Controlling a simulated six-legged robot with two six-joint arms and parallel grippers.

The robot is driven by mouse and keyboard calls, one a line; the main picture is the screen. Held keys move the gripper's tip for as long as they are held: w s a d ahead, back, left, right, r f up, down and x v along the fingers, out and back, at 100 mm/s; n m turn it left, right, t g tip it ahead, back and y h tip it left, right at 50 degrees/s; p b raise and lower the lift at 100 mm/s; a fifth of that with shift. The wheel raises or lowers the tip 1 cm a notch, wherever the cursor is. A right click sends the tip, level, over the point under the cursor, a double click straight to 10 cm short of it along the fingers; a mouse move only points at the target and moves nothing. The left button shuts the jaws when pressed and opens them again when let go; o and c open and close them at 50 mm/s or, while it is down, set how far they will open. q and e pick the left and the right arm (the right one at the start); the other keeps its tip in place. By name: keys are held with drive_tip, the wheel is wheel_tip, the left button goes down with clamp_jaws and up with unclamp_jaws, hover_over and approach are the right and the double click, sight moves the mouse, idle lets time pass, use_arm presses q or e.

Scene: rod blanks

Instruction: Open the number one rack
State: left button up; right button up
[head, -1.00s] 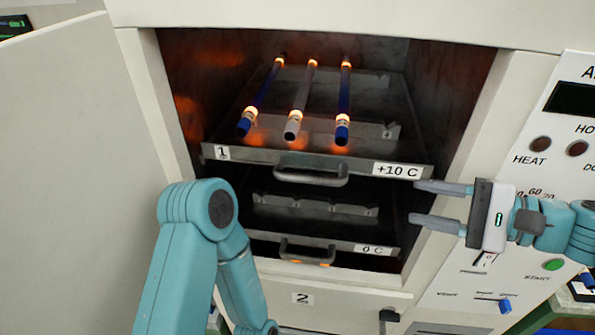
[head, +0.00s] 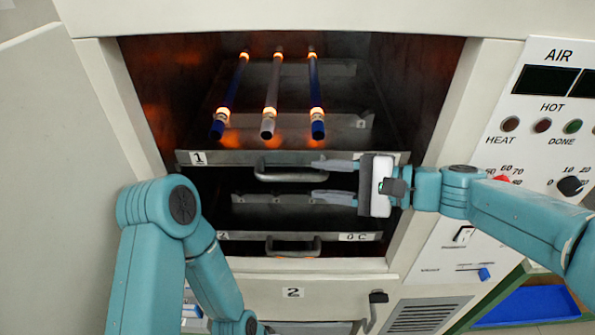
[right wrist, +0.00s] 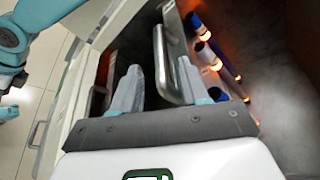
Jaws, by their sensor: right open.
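The number one rack (head: 240,158) is the upper shelf in the open oven, marked with a "1" label (head: 198,158) at its front left. Its grey loop handle (head: 275,176) sticks out at the front middle. Three rods with glowing bands (head: 269,120) lie on it, two blue and one whitish. My right gripper (head: 318,179) is open at the handle's right end, one finger above the other. In the right wrist view the handle (right wrist: 163,62) appears between the two spread fingers, not clamped. My left arm stands at the lower left; its gripper is out of sight.
A lower rack (head: 300,237) with its own handle (head: 293,246) sits beneath. The open oven door (head: 50,180) is at the left. The control panel (head: 520,150) with knobs stands at the right, behind my right arm. A blue tray (head: 530,306) is at the lower right.

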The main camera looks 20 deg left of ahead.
sight(303, 179)
drive_tip(key=x, duration=0.5)
drive_tip(key=shift+a+f+p, duration=0.15)
drive_tip(key=shift+a+p, duration=0.1)
drive_tip(key=shift+p, duration=0.1)
clamp_jaws()
